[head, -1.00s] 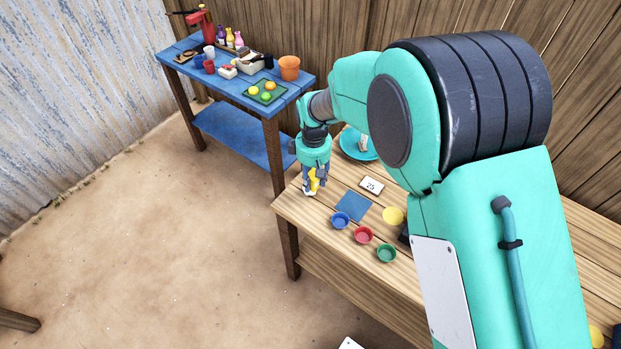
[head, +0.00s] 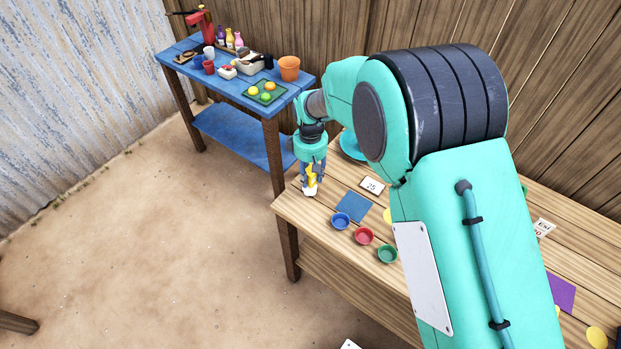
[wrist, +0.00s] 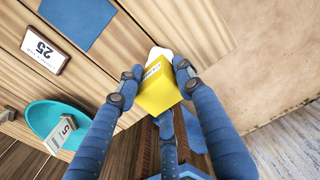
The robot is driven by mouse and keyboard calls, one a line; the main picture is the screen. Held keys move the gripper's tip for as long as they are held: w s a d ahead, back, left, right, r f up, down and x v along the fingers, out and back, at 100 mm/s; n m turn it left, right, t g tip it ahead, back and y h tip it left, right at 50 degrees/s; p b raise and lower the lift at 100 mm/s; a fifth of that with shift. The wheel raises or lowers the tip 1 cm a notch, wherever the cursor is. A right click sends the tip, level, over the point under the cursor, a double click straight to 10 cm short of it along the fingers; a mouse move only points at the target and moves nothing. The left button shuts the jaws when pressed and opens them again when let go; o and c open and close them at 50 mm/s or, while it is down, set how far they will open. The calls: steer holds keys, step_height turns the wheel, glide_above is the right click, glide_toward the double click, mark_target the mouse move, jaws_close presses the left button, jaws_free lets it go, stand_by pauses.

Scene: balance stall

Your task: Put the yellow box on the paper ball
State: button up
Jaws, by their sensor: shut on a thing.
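My gripper (head: 312,178) is shut on a yellow box (wrist: 162,90), with blue fingers on either side of it. The box also shows between the fingers in the head view (head: 311,172). A white paper ball (wrist: 159,53) shows just past the box's far edge in the wrist view, partly hidden by it. In the head view the paper ball (head: 309,191) is right below the box, near the wooden table's left corner. I cannot tell whether box and ball touch.
On the wooden table (head: 325,245) are a blue square (head: 352,207), a card marked 25 (head: 372,187), a teal plate (head: 352,147), and blue, red and green bowls (head: 363,235). The table's edge is close to the paper ball. A blue table (head: 225,85) with several items stands behind.

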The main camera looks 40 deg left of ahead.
steer(key=shift+f, duration=0.6)
steer(key=o, duration=1.2)
steer(key=shift+f, duration=0.1)
step_height(320, 180, up, 12)
steer(key=shift+r+p, duration=0.15)
steer(key=shift+p, duration=1)
